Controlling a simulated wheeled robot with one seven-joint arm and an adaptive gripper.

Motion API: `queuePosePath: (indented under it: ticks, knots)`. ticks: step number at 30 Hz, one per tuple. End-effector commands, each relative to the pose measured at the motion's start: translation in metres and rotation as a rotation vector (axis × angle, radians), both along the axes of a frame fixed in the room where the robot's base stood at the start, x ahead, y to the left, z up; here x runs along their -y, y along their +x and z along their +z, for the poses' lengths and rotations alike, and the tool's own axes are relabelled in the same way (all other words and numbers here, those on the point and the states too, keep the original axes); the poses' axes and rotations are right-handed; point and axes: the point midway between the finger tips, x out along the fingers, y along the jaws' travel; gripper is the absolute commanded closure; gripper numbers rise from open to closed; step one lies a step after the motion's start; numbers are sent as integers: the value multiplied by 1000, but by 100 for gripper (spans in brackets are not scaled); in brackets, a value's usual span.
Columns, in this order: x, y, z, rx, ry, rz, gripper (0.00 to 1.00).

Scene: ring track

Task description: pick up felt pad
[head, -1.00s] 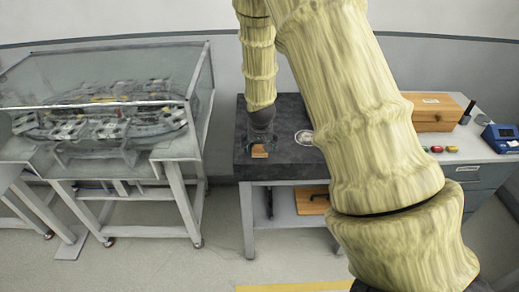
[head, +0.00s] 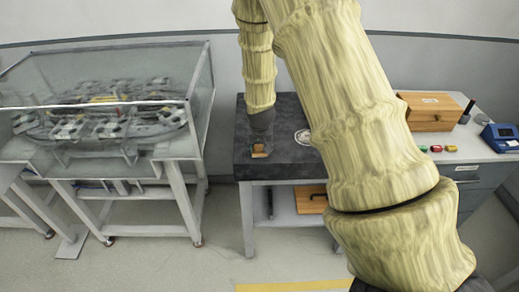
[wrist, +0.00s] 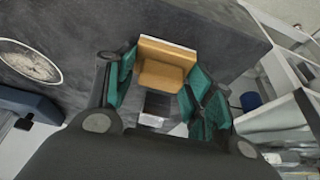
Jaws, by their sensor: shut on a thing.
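The felt pad (wrist: 166,55) appears as a tan, stepped block with a pale strip along its far edge. In the wrist view it sits between the green-lined fingers of my gripper (wrist: 163,84), which are shut on it from both sides. In the head view my gripper (head: 260,142) points down at the left front of the dark stone-topped table (head: 285,172), with the pad (head: 258,149) at its fingertips. I cannot tell whether the pad still touches the table top.
A round pale disc (head: 303,137) lies right of my gripper, partly behind my arm. A wooden box (head: 432,115), red and green buttons (head: 436,149) and a blue device (head: 502,137) are on the right-hand bench. A glass-cased track (head: 95,120) stands left, across a gap.

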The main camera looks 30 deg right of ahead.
Motion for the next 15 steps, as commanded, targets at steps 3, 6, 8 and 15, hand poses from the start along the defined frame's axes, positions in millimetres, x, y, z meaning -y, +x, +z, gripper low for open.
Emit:
queuePosePath:
  ticks: [3,6,8,15]
  knots:
    - [0,0,1,1,-1,0,71]
    - [0,1,5,2,-1,0,71]
    - [0,1,9,2,0,0,71]
    - [0,1,29,2,1,-1,71]
